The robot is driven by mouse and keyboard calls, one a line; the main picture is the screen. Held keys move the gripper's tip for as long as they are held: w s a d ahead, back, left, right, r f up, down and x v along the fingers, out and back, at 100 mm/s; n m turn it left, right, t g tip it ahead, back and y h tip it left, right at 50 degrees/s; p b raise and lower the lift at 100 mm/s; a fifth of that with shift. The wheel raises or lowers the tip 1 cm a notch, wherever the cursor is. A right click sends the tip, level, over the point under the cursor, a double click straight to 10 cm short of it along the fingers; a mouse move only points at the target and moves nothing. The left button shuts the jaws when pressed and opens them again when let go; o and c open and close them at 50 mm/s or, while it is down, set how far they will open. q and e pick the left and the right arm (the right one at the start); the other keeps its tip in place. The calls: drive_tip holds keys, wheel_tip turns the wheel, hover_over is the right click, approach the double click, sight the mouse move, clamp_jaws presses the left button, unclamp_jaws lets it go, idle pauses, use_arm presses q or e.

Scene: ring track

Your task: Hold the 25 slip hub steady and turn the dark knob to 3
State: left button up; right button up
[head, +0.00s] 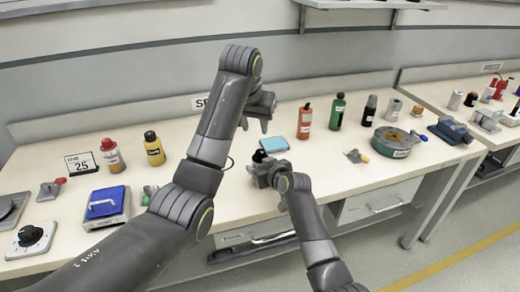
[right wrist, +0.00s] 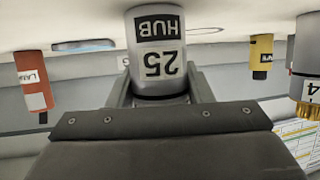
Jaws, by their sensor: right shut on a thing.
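The 25 slip hub (right wrist: 160,62) is a grey cylinder with a white "HUB 25" label, upside down in the right wrist view. My right gripper (head: 262,168) is shut on it, with a finger on each side; it also shows in the right wrist view (right wrist: 160,98). In the head view the gripper mostly hides the hub, low over the bench. The dark knob (head: 30,235) sits on a pale dial plate at the bench's front left; its setting is too small to read. My left gripper (head: 255,126) is empty above the bench, its fingers apart, far from the knob.
A "25" card (head: 82,164), a blue-topped box (head: 105,203) and red-capped (head: 112,156) and yellow (head: 154,150) bottles stand left. A blue pad (head: 274,144), an orange bottle (head: 306,118) and a round tin (head: 395,142) are right. My left arm crosses the bench's middle.

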idle(0.3)
drive_tip(key=o, duration=1.2)
drive_tip(key=shift+c, duration=0.2)
